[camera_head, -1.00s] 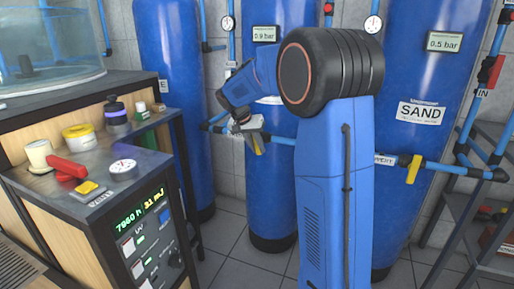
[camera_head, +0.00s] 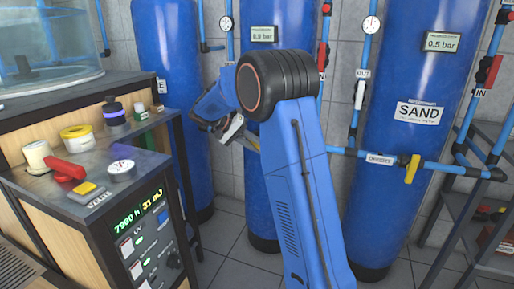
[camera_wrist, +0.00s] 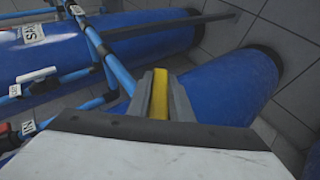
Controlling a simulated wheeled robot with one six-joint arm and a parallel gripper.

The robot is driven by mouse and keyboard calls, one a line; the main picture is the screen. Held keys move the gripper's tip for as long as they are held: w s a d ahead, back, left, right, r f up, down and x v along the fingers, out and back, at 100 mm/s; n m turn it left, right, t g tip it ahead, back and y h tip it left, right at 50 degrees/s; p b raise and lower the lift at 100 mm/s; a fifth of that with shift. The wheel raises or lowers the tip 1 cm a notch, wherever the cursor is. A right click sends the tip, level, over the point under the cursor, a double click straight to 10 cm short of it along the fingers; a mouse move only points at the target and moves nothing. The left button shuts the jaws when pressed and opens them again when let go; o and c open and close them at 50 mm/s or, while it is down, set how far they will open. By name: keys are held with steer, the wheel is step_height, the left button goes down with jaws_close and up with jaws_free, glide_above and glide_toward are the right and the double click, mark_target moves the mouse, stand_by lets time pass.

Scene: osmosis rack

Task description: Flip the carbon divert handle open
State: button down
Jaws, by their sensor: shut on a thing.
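My gripper (camera_head: 241,135) is in front of the middle blue tank (camera_head: 272,190). In the wrist view my gripper (camera_wrist: 159,98) is shut on a yellow handle (camera_wrist: 159,92), which sits between its two grey fingers. In the head view only a small part of this yellow handle (camera_head: 252,144) shows beside the gripper, and it looks tilted. My arm hides most of the pipe and valve behind it.
A metal shelf (camera_head: 460,215) stands at right.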

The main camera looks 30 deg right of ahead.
steer(key=g+h, duration=0.1)
steer(key=n+g+h, duration=0.1)
steer(key=h, duration=0.1)
steer(key=shift+r+g, duration=0.2)
steer(key=shift+g, duration=0.1)
steer(key=shift+s+r+n+g+h, duration=0.1)
steer(key=shift+r+n+g+h, duration=0.15)
steer(key=shift+n+g+h, duration=0.95)
steer(key=shift+m+h, duration=0.4)
steer(key=c, duration=1.6)
jaws_free()
